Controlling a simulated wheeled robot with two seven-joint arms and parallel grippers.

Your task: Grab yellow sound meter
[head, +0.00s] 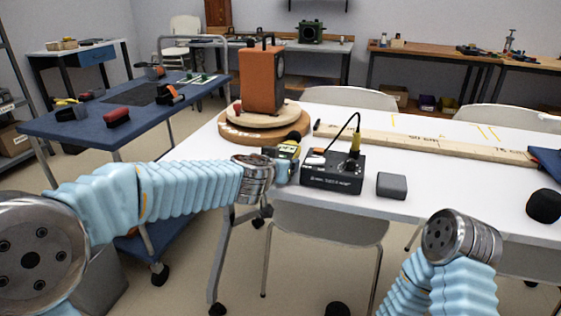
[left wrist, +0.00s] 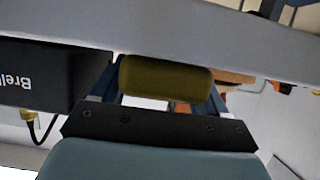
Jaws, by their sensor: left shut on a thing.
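The yellow sound meter (head: 291,147) is at the white table's near edge, just left of a black box-shaped device, with only a small yellow and dark part showing in the head view. My left gripper (head: 282,168) reaches it from the left and is shut on it. In the left wrist view a rounded dull-yellow body (left wrist: 165,78) sits between the two fingers. I cannot tell whether the meter still touches the table. My right gripper is out of view; only part of my right arm shows at the lower right.
The black device (head: 333,172) with a cable stands close beside the left gripper. An orange speaker (head: 262,78) stands on a round wooden turntable (head: 240,130) behind. A grey block (head: 391,186), a long ruler board (head: 430,143) and a dark ball (head: 543,206) lie to the right.

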